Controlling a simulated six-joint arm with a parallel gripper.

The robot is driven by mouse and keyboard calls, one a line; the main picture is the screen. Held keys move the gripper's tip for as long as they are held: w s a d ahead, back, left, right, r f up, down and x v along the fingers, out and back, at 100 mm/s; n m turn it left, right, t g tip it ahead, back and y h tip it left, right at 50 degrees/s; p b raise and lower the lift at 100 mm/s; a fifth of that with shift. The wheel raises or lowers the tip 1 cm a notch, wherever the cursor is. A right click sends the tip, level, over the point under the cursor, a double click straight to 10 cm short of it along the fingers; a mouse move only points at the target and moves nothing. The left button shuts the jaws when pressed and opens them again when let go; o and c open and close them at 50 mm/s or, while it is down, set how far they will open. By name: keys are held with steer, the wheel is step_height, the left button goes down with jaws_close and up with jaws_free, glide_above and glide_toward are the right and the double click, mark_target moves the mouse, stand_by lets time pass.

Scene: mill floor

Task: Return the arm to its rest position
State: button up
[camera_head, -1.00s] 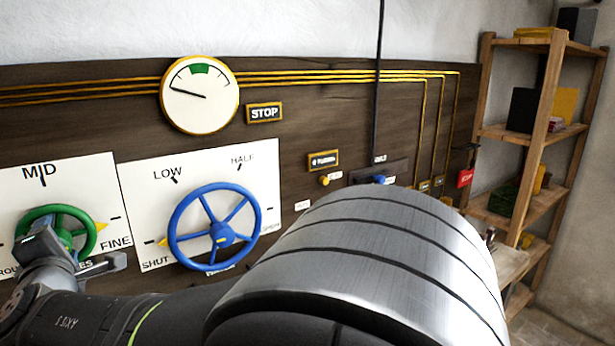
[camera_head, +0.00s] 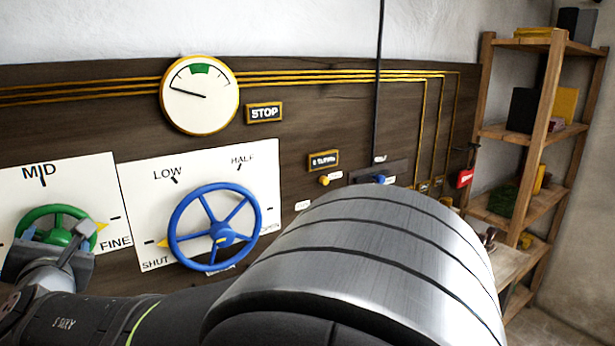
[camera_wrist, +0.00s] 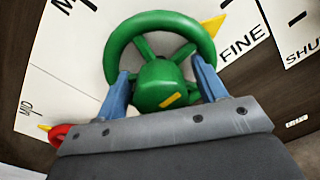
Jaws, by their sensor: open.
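My gripper (camera_head: 84,230) is at the green handwheel (camera_head: 57,214) at the lower left of the head view. In the wrist view my gripper (camera_wrist: 160,68) is open, its two blue fingers on either side of the green wheel's hub (camera_wrist: 160,84). I cannot tell whether the fingers touch the wheel. The wheel's yellow pointer (camera_wrist: 214,25) is near FINE. My arm crosses the bottom of the head view and hides part of the panel.
A blue handwheel (camera_head: 214,227) stands close to the right, its pointer near SHUT. Above it are a gauge (camera_head: 200,95) and a STOP sign (camera_head: 264,113). A yellow knob (camera_head: 324,181) and a blue knob (camera_head: 379,180) sit farther right. A wooden shelf (camera_head: 543,120) stands at the right.

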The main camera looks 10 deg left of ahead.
steer(key=shift+n, duration=1.5)
